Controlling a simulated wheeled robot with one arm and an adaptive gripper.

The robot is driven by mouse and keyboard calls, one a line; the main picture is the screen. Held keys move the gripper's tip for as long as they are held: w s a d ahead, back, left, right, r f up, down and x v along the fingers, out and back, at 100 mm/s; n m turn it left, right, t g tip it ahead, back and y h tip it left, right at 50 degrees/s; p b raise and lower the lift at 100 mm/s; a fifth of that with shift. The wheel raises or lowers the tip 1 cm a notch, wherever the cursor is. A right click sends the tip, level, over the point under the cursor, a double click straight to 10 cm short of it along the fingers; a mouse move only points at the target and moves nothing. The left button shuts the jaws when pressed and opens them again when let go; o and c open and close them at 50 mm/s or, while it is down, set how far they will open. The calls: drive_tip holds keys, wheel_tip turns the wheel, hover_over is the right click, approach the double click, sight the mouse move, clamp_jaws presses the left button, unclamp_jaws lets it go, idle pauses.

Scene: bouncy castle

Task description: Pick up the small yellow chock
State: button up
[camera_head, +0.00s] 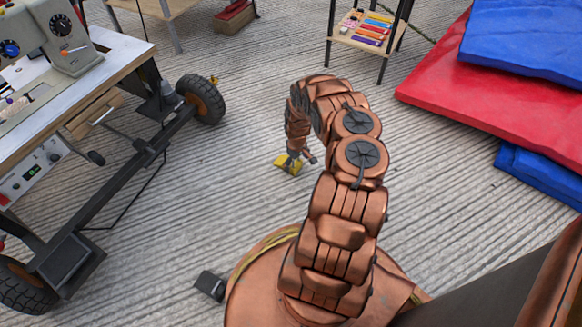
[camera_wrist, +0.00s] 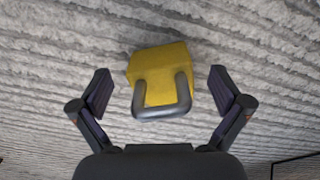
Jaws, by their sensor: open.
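The small yellow chock (camera_wrist: 157,62) lies on the grey ribbed floor, with a dark grey U-shaped handle (camera_wrist: 162,110) on its near side. In the wrist view it sits between and slightly beyond the fingertips of my open gripper (camera_wrist: 160,88), with a gap on each side. In the head view the chock (camera_head: 286,163) shows just below my gripper (camera_head: 300,157) at the end of my arm. My gripper and arm hide part of it there.
A wheeled workbench (camera_head: 110,45) with a sewing machine (camera_head: 62,35) stands at the left. Red (camera_head: 480,95) and blue (camera_head: 530,35) mats lie at the right. A shelf stand (camera_head: 365,40) with coloured items is at the back. A black block (camera_head: 210,285) is near my base. Floor around the chock is clear.

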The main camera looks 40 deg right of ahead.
drive_tip(key=shift+f, duration=0.5)
drive_tip(key=shift+c, duration=0.3)
drive_tip(key=c, duration=1.4)
drive_tip(key=shift+r, duration=0.1)
